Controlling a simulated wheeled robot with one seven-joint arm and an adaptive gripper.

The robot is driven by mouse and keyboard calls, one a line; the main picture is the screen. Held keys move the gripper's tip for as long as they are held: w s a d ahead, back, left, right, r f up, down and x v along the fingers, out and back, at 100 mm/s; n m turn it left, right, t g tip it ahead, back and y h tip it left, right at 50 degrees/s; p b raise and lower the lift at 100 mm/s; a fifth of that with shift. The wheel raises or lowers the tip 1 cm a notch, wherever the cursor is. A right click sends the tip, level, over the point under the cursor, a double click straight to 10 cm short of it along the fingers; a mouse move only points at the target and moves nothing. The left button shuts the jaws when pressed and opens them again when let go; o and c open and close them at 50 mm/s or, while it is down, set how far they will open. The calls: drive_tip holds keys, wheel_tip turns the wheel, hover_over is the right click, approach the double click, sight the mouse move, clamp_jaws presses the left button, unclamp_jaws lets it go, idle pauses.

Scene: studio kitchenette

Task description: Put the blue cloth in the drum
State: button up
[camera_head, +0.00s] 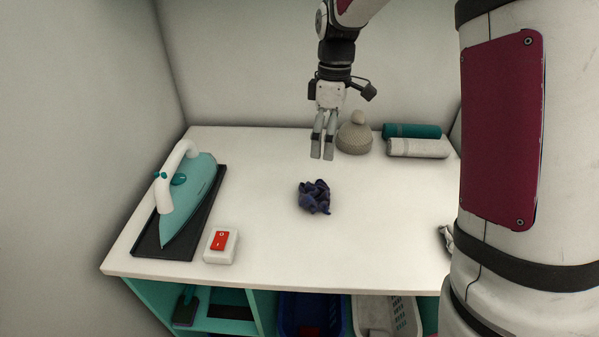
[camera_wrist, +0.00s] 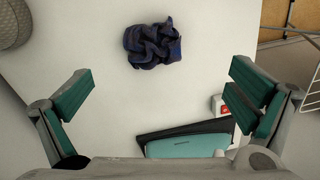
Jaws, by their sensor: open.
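The blue cloth (camera_head: 314,197) is a dark blue crumpled heap on the middle of the white table. In the wrist view the cloth (camera_wrist: 152,44) lies ahead of my fingers, slightly left of centre. My gripper (camera_head: 322,157) hangs above the table, behind the cloth in the head view, apart from it. In the wrist view its two teal-padded fingers (camera_wrist: 160,98) are spread wide with nothing between them. I see no drum in either view.
A teal iron (camera_head: 190,200) stands on a dark tray (camera_head: 150,243) at the left. A red switch (camera_head: 220,241) is at the front edge. A woven lidded pot (camera_head: 354,137) and rolled towels (camera_head: 418,148) are at the back. Baskets (camera_head: 312,312) sit below. The tabletop around the cloth is clear.

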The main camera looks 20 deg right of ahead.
wheel_tip(320, 180, down, 2)
drive_tip(key=w, duration=0.2)
drive_tip(key=p, duration=0.1)
hover_over(320, 190)
drive_tip(key=shift+n, duration=0.4)
drive_tip(key=f, duration=0.8)
drive_tip(key=shift+w+d+f, duration=0.1)
drive_tip(key=shift+d+f, duration=0.1)
drive_tip(key=shift+a+f+p, duration=0.15)
drive_tip(key=shift+f+p, duration=0.25)
drive_tip(key=shift+f, duration=1)
drive_tip(key=shift+a+f+p, duration=0.1)
drive_tip(key=shift+f+p, duration=0.25)
drive_tip(key=shift+f, duration=1.05)
drive_tip(key=c, duration=0.6)
drive_tip(key=shift+c, duration=0.2)
drive_tip(key=shift+r, duration=0.15)
